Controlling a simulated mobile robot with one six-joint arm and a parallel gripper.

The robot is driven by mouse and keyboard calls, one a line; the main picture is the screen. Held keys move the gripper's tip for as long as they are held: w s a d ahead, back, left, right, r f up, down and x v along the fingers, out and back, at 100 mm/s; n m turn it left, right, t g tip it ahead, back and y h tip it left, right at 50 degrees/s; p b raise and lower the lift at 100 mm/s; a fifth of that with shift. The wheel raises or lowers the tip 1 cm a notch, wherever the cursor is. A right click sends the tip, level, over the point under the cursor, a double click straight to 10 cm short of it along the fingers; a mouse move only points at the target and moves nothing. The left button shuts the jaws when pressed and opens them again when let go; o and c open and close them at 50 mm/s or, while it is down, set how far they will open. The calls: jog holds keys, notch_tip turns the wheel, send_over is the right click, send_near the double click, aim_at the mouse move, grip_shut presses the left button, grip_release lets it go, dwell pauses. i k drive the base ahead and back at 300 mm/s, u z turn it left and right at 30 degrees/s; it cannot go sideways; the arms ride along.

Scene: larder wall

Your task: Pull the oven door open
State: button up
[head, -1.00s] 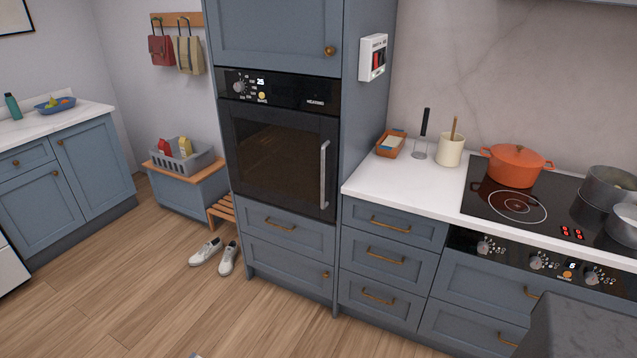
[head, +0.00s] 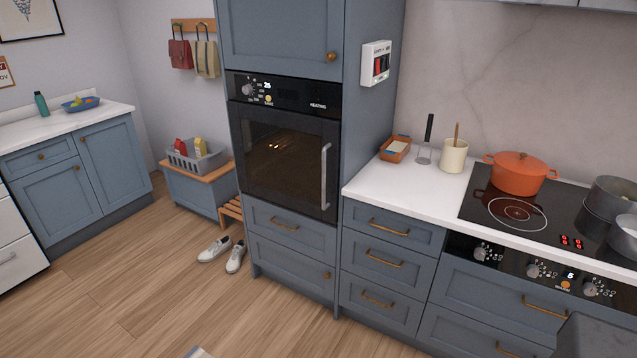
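The built-in oven sits in a tall blue-grey cabinet in the middle of the head view. Its dark glass oven door (head: 280,160) is shut. A vertical silver door handle (head: 325,176) runs along the door's right side. The black control panel (head: 285,95) above it has a lit display and a knob. My gripper is not in view.
A white counter (head: 400,190) with a hob (head: 520,213) and an orange pot (head: 518,174) stands right of the oven. Drawers (head: 290,227) lie below the oven. White shoes (head: 235,258) and a bench (head: 199,190) are at left.

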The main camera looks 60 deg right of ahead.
aim_at(289, 158)
jog(key=z, duration=0.1)
jog(key=i, duration=0.95)
jog(key=u, duration=0.05)
